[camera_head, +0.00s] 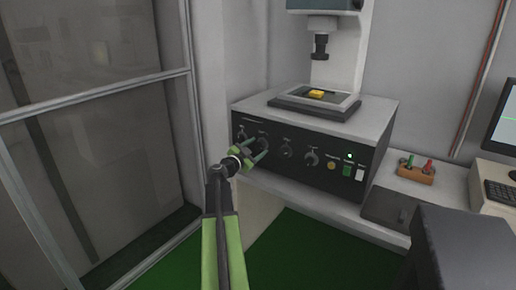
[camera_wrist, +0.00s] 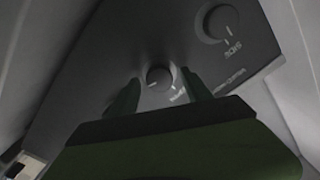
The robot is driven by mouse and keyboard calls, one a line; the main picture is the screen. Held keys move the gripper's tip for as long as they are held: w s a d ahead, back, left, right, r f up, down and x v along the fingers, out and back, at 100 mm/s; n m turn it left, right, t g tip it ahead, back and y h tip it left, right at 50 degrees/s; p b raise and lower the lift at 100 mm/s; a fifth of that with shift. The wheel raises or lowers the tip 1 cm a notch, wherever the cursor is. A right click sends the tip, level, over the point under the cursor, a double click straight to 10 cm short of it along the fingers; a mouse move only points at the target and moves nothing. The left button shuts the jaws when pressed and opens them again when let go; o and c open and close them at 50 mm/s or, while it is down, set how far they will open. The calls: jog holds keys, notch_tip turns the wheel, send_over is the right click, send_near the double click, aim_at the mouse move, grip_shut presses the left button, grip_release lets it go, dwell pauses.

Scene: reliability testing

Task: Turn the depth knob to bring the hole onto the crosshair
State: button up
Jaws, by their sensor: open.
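My gripper (camera_head: 257,152) is open at the left part of the black front panel (camera_head: 329,176) of a grey machine. In the wrist view, a small round knob (camera_wrist: 159,78) with a pale mark shows between the fingers of my gripper (camera_wrist: 161,88); contact cannot be told. A larger knob (camera_wrist: 219,23) is up and to the right. The labels are too blurred to tell which is the depth knob. In the head view, other knobs (camera_head: 286,151) (camera_head: 312,158) sit right of my gripper.
A yellow piece (camera_head: 316,93) lies on the machine's top plate (camera_head: 346,108), under a dark vertical head (camera_head: 320,46). Yellow, green and white buttons (camera_head: 346,170) are on the panel's right. An orange rack (camera_head: 416,174) and keyboard (camera_head: 501,193) are farther right. A glass partition (camera_head: 90,120) stands left.

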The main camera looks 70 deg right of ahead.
jog(key=v, duration=1.6)
